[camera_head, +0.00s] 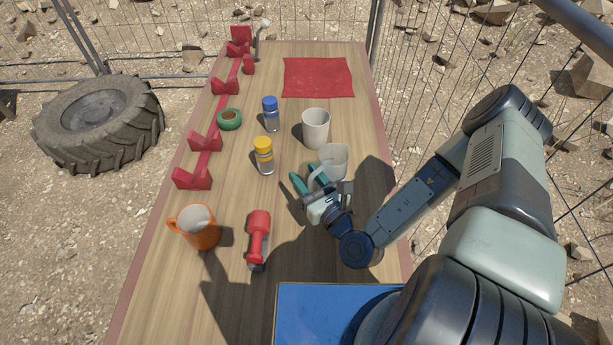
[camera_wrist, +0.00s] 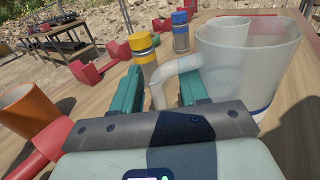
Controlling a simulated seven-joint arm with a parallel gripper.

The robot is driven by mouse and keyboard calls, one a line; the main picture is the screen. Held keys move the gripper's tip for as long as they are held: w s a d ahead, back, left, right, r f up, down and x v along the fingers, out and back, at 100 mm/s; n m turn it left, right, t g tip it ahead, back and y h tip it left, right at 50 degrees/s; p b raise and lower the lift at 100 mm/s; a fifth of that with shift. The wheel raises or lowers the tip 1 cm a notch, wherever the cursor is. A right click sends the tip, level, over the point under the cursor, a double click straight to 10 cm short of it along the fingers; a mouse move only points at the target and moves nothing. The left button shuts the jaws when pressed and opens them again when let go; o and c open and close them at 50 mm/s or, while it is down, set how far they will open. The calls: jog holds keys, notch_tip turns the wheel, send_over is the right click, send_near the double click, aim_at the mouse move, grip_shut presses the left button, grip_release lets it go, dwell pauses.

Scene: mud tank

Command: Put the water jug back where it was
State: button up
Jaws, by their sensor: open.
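The water jug (camera_head: 334,157) is a clear, whitish vessel standing upright on the wooden table, beside my gripper. In the wrist view the jug (camera_wrist: 262,60) fills the upper right, and its pale looped handle (camera_wrist: 178,72) shows between my two green fingers. My gripper (camera_head: 308,181) is open, low over the table, with one finger on each side of the handle. In the wrist view the gripper (camera_wrist: 160,90) shows a gap between fingers and handle; whether either finger touches it I cannot tell.
A white cup (camera_head: 316,128) stands just behind the jug. A yellow-capped bottle (camera_head: 264,156), blue-capped bottle (camera_head: 271,113) and green tape roll (camera_head: 229,119) stand to the left. Nearer are an orange mug (camera_head: 196,227) and red tool (camera_head: 258,236). A red cloth (camera_head: 318,77) lies far back.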

jog(key=v, duration=0.7)
jog(key=shift+s+d+r, duration=0.1)
jog(key=shift+s+d, duration=0.05)
jog(key=shift+s, duration=0.05)
